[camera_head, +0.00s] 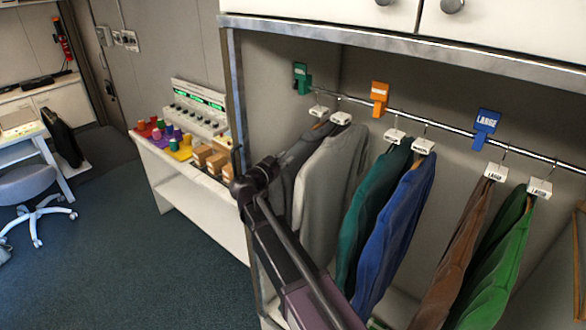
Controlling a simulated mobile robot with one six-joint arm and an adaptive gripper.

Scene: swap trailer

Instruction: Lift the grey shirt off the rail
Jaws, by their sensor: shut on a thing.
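Two grey shirts hang side by side at the left end of the rail (450,129): a dark grey shirt (287,196) and a lighter grey shirt (327,192). Each has a hanger with a small white tag just under the rail. My gripper (294,153) is at the upper left of this pair, at the shoulder of the dark grey shirt. It is shut on that shirt, though the fingertips blend into the dark cloth. My arm crosses in front and hides the lower part of the dark grey shirt.
Green (302,76), orange (379,97) and blue (485,127) size dividers sit along the rail. Teal (372,205), blue (395,235), brown (455,255) and green (500,265) garments hang right. A metal post (237,95) and cluttered bench (175,170) stand left. Floor beyond is open.

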